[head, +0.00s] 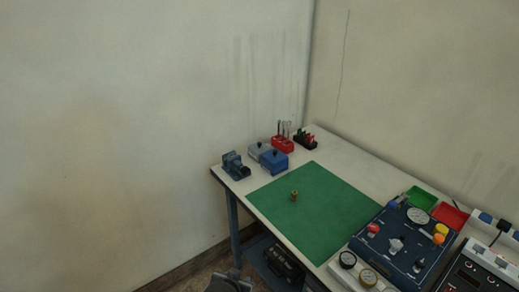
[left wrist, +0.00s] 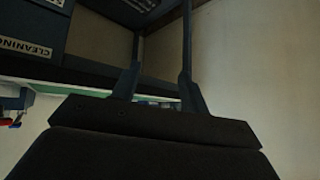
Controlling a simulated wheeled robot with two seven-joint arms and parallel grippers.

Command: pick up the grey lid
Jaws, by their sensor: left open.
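The grey lid (head: 259,147) appears to be the top of a small grey box with a dark knob, near the back left of the table in the head view. A blue box (head: 274,162) with a dark knob stands right beside it. My left gripper (left wrist: 158,85) is open and empty in the left wrist view, its two fingers spread apart. A dark part at the bottom edge of the head view seems to be the same gripper, low in front of the table and far from the lid. The lid does not show in the left wrist view. My right gripper is not in view.
A blue vise (head: 235,166) stands at the table's left corner. Red (head: 282,145) and black (head: 305,140) holders stand behind the boxes. A small brass part (head: 294,196) stands on the green mat (head: 320,215), otherwise clear. A gauge panel (head: 400,245) fills the right.

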